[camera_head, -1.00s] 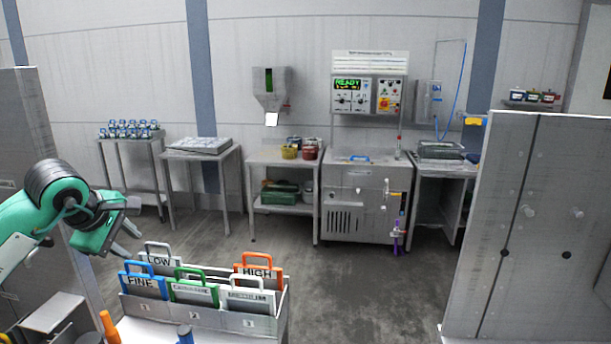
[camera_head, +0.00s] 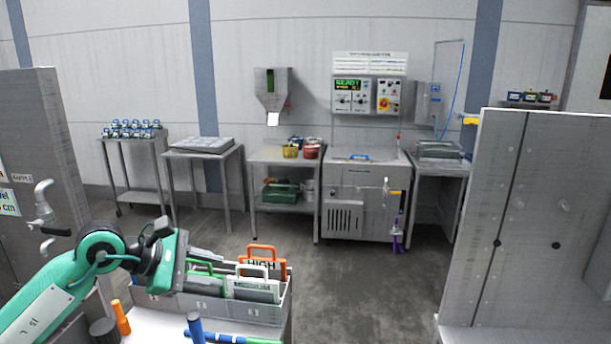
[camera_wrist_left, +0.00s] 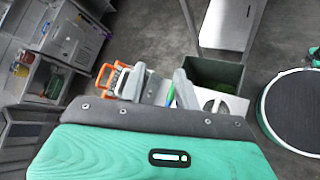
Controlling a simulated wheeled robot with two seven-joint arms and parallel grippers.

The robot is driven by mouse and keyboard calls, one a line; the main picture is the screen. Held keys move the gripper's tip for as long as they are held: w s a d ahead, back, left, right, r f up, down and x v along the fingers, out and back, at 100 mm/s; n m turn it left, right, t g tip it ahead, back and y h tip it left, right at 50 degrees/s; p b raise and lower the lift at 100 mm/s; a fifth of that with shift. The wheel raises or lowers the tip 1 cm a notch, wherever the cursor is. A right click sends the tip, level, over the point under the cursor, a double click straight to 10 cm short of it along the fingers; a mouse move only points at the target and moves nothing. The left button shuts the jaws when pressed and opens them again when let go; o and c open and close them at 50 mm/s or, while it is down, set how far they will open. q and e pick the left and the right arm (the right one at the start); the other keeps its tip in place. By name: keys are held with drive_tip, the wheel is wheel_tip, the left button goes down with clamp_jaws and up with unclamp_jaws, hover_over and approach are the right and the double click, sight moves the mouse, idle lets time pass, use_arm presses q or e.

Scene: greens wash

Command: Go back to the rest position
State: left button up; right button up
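My left gripper (camera_head: 208,256) is over the left part of a grey card rack (camera_head: 262,310) in the head view. Its two fingers stand apart in the left wrist view (camera_wrist_left: 160,88), and I see nothing held between them. An orange-handled HIGH card (camera_head: 268,269), a white-handled card (camera_head: 254,289) and a green-handled card (camera_head: 204,267) stand in the rack. The gripper hides the rack's left cards. Whether the fingers touch any card I cannot tell. My right gripper is in neither view.
Orange (camera_head: 121,318) and blue (camera_head: 195,327) upright handles stand near the rack. A grey cabinet (camera_head: 50,150) is at left and a tall grey panel (camera_head: 545,220) at right. The floor (camera_head: 370,280) between is clear.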

use_arm(q)
drive_tip(key=s+d+r+n+t+h, duration=0.4)
drive_tip(key=s+d+n+t+h, duration=0.35)
drive_tip(key=n, duration=0.75)
drive_tip(key=a+f+n+t+y, duration=0.2)
drive_tip(key=a+f+n+y, duration=0.6)
drive_tip(key=n, duration=0.7)
drive_tip(key=a+f+n+t+y, duration=0.2)
drive_tip(key=a+f+n+y, duration=0.3)
drive_tip(key=f+n+y, duration=0.75)
drive_tip(key=s+a+f+n+g+h, duration=0.2)
drive_tip(key=s+f+n+g, duration=0.55)
drive_tip(key=s+f, duration=0.25)
drive_tip(key=s+d+f+n+g+h, duration=0.1)
drive_tip(key=s+d+f+n+g, duration=0.2)
drive_tip(key=s, duration=0.4)
drive_tip(key=s+f+n+g, duration=0.1)
drive_tip(key=s+f+g, duration=0.25)
drive_tip(key=s, duration=0.45)
wheel_tip(320, 180, down, 35)
drive_tip(key=g+b, duration=0.1)
drive_tip(key=b, duration=0.2)
drive_tip(key=s+a+f+g+b, duration=0.1)
drive_tip(key=s+a+f+b, duration=0.1)
drive_tip(key=s+f, duration=1.7)
wheel_tip(320, 180, down, 3)
drive_tip(key=shift+s+a+r+m, duration=0.15)
drive_tip(key=shift+a+m, duration=0.15)
drive_tip(key=shift+a, duration=0.35)
